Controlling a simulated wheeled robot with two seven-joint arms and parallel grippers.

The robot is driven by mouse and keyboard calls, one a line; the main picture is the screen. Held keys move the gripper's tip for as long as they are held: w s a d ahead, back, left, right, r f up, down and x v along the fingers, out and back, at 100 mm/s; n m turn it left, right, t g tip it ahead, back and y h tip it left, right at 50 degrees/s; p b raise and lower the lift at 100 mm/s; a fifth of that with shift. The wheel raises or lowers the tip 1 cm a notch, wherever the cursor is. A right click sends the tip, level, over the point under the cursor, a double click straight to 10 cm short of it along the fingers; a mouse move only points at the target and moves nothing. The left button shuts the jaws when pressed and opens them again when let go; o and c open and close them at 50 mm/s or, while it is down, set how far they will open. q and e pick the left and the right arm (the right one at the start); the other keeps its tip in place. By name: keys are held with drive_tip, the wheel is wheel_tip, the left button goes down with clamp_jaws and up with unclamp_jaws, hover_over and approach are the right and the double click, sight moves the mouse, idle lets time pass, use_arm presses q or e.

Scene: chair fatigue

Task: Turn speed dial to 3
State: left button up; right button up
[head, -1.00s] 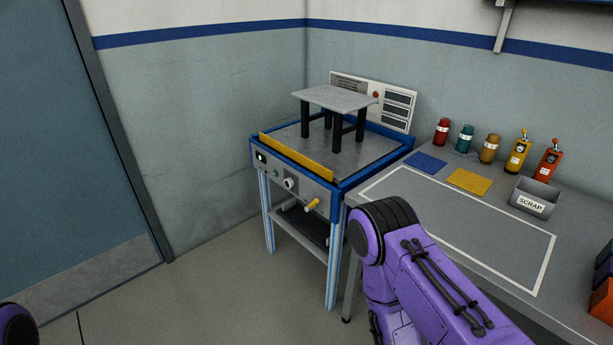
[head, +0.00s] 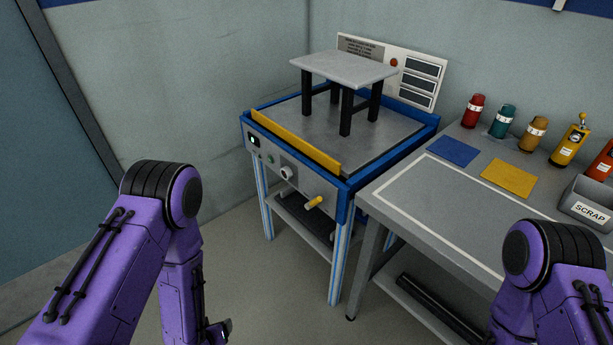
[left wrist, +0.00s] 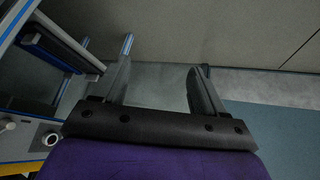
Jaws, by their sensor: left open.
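The speed dial appears to be the pale round knob (head: 287,173) on the grey front panel (head: 268,160) of the blue-framed test rig (head: 347,187). Its markings are too small to read. My left gripper (left wrist: 158,80) is open and empty in the left wrist view, its two fingers spread over the floor. In the head view only a dark tip of it shows at the bottom edge, below and left of the dial and apart from it. A round knob (left wrist: 50,139) shows at the lower left of the wrist view. My right gripper is out of view.
A yellow-handled crank (head: 313,203) sticks out right of the dial, and a yellow bar (head: 295,140) runs above the panel. A small table-like stool (head: 343,67) stands on the rig. The grey workbench (head: 440,205) adjoins at right. Floor left of the rig is clear.

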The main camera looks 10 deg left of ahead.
use_arm(q)
drive_tip(key=w+f+m+t+h+b, duration=0.1)
drive_tip(key=w+f+t+b, duration=0.15)
drive_tip(key=w, duration=0.45)
drive_tip(key=w+f+m+t+h+b, duration=0.1)
drive_tip(key=w+t+b, duration=0.15)
drive_tip(key=w, duration=0.45)
drive_tip(key=m+t+h+b, duration=0.3)
drive_tip(key=m+h+b, duration=0.8)
drive_tip(key=m+b, duration=0.4)
approach(284, 174)
drive_tip(key=shift+n, duration=0.3)
drive_tip(key=b+x, duration=0.2)
drive_tip(key=x, duration=0.6)
drive_tip(key=shift+w+d+b, duration=0.2)
drive_tip(key=shift+w+b, duration=0.05)
drive_tip(key=shift+b, duration=0.15)
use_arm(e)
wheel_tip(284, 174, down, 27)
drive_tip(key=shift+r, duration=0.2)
use_arm(q)
drive_tip(key=shift+r, duration=0.1)
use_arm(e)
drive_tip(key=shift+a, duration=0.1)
use_arm(q)
drive_tip(key=c, duration=1.1)
drive_tip(key=shift+o, duration=0.2)
